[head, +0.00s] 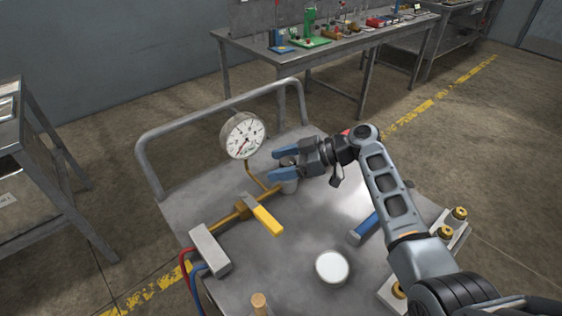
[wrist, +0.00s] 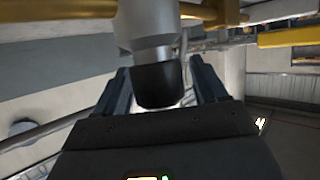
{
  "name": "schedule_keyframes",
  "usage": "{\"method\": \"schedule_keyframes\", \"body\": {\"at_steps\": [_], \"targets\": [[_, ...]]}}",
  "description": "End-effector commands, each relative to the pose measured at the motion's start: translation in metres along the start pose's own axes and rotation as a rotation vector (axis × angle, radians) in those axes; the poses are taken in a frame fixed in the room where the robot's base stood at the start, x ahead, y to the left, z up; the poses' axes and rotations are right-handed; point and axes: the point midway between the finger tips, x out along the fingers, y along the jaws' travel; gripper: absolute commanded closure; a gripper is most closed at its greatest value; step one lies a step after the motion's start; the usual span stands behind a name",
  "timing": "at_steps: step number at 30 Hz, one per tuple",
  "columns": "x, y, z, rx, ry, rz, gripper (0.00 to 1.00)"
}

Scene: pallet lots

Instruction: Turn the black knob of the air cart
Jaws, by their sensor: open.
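The black knob (wrist: 158,86) is a short dark cap on the end of a grey cylindrical regulator body (wrist: 150,28). In the wrist view it sits between my two fingers, with a visible gap on each side. In the head view the regulator body (head: 289,186) stands on the brass pipe of the air cart (head: 305,235), and the knob is mostly hidden by my fingers. My gripper (head: 280,164) is open, its blue fingertips either side of the knob, and reaches in from the right.
A round gauge (head: 242,135) rises just left of my gripper. A yellow lever (head: 268,220) and grey block (head: 209,249) are on the pipe line. A white round cap (head: 332,267) and blue-handled tool (head: 362,228) lie on the cart. The cart's handrail (head: 190,120) runs behind.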

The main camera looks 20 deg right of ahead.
Motion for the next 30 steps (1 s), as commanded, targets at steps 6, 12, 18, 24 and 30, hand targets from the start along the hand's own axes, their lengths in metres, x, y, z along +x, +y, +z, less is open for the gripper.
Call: {"method": "schedule_keyframes", "body": {"at_steps": [6, 12, 18, 24, 30], "targets": [[0.0003, 0.0000, 0.0000, 0.000, 0.000, 0.000, 0.29], [0.0002, 0.0000, -0.0001, 0.000, 0.000, 0.000, 0.48], [0.0001, 0.0000, -0.0001, 0.000, 0.000, 0.000, 0.68], [0.0000, 0.0000, 0.0000, 0.000, 0.000, 0.001, 0.79], [0.0002, 0.0001, 0.0001, 0.011, -0.001, 0.027, 0.79]]}}
